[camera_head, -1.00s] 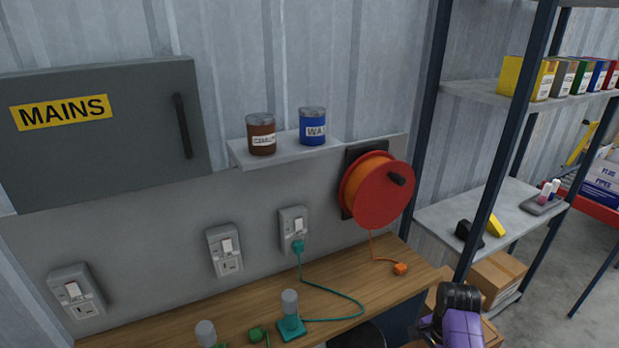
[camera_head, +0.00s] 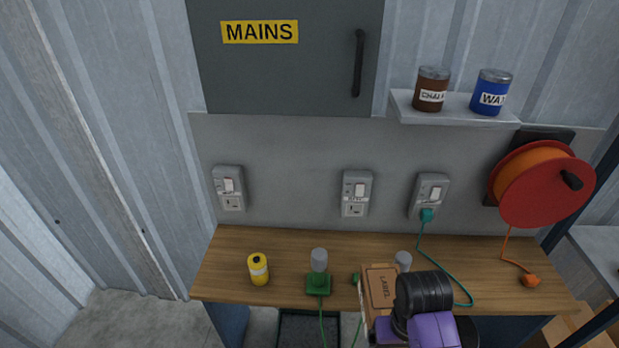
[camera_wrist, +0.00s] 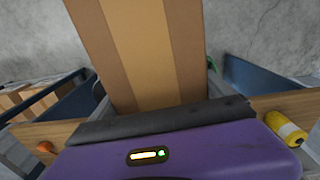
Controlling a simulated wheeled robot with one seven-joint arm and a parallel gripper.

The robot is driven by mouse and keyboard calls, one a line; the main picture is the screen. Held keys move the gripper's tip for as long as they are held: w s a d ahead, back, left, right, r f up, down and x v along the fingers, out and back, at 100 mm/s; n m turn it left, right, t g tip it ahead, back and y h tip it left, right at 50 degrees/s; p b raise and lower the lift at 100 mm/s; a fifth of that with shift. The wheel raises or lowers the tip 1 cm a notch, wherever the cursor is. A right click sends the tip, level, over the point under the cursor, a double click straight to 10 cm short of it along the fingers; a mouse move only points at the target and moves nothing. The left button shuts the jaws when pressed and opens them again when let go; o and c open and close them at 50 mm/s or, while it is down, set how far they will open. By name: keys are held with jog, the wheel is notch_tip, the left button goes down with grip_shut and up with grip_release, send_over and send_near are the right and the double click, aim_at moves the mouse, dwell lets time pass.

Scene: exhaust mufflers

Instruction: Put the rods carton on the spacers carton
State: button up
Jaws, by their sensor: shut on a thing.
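In the wrist view the carton (camera_wrist: 145,50) fills the upper middle, brown with a lighter tape stripe, right against my gripper (camera_wrist: 150,112). My gripper is shut on it. The carton's label is too small to read fully, so I cannot tell whether it is the rods carton. My arm hides part of it in the head view. I cannot make out the spacers carton.
The wooden bench (camera_head: 300,243) carries a yellow can (camera_head: 258,269), a green-based device (camera_head: 319,283) and cables. A red cable reel (camera_head: 545,190), sockets and a small shelf (camera_head: 450,108) are on the wall. A cardboard box (camera_head: 565,325) shows at the lower right.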

jog(key=shift+w+a+r+n, duration=0.15)
jog(key=shift+w+a+n, duration=0.1)
jog(key=shift+a, duration=0.2)
jog(key=shift+w+a+r+n, duration=0.1)
jog(key=shift+a+n, duration=0.15)
jog(key=shift+a, duration=0.15)
notch_tip(320, 180, down, 8)
jog(key=b, duration=0.7)
jog(key=shift+d+r, duration=0.15)
jog(key=shift+r, duration=0.05)
